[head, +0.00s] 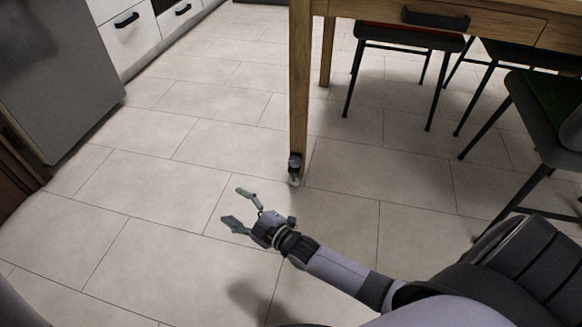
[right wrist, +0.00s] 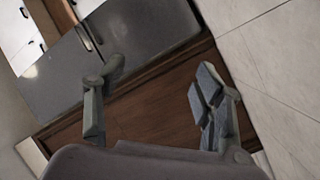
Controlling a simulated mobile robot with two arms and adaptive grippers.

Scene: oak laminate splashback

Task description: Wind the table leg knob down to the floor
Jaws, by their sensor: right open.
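The wooden table leg (head: 299,90) stands near the middle of the head view. A dark knob (head: 295,160) with a pale foot sits at its lower end, close to the floor. I cannot tell whether the foot touches the floor. My right gripper (head: 239,209) is open and empty, in front and to the left of the knob, apart from it. In the right wrist view its two fingers (right wrist: 155,105) are spread with nothing between them. The knob and leg do not show in that view. My left gripper is not in view.
Dark chairs (head: 408,38) stand under and beside the table, with a nearer one (head: 545,110) at the right. A grey fridge-like cabinet (head: 60,70) stands at the left, white drawers (head: 130,35) behind it. The tiled floor (head: 150,225) left of the leg is clear.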

